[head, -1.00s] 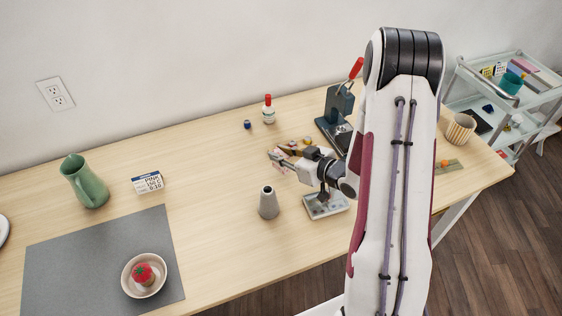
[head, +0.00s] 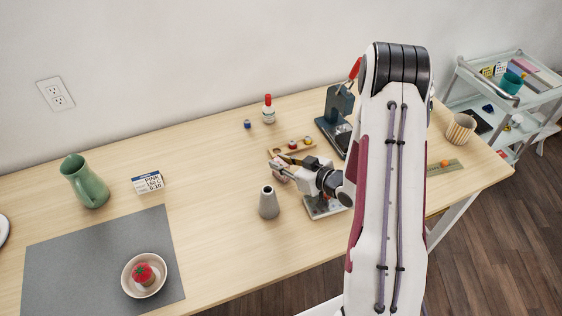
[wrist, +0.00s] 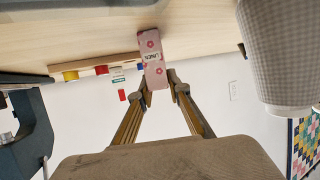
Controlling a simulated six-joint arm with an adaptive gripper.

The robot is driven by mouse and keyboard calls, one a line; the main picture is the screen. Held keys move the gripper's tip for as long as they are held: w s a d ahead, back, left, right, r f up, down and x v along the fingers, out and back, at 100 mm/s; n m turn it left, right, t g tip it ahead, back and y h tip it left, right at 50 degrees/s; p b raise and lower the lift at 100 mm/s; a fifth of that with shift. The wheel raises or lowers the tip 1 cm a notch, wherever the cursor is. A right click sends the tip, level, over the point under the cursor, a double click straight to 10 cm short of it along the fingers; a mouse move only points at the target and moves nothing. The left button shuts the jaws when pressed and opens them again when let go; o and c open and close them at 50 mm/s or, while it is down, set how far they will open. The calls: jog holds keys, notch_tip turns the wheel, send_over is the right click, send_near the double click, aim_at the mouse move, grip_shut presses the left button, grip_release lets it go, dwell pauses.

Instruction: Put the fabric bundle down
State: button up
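The fabric bundle (wrist: 152,48) is a small pink block with red flowers and a white label reading LINEN. In the wrist view it sits between the two fingertips of my gripper (wrist: 159,88), which look closed against its sides. In the head view my gripper (head: 276,165) is low over the middle of the table, and the bundle shows only as a small pinkish patch there. The bundle's far end is close to the tabletop; I cannot tell whether it touches.
A grey cone (head: 268,202) stands close in front of my gripper. A wooden rack with spools (head: 293,146) lies just behind it, and a dark press (head: 335,118) stands to the right. The table is clear on the left toward the label card (head: 147,182).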

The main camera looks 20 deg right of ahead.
jog(key=o, duration=0.4)
jog(key=shift+r, duration=0.15)
jog(key=v, duration=1.2)
jog(key=shift+r, duration=0.1)
jog(key=shift+w, duration=0.1)
dwell(0.6)
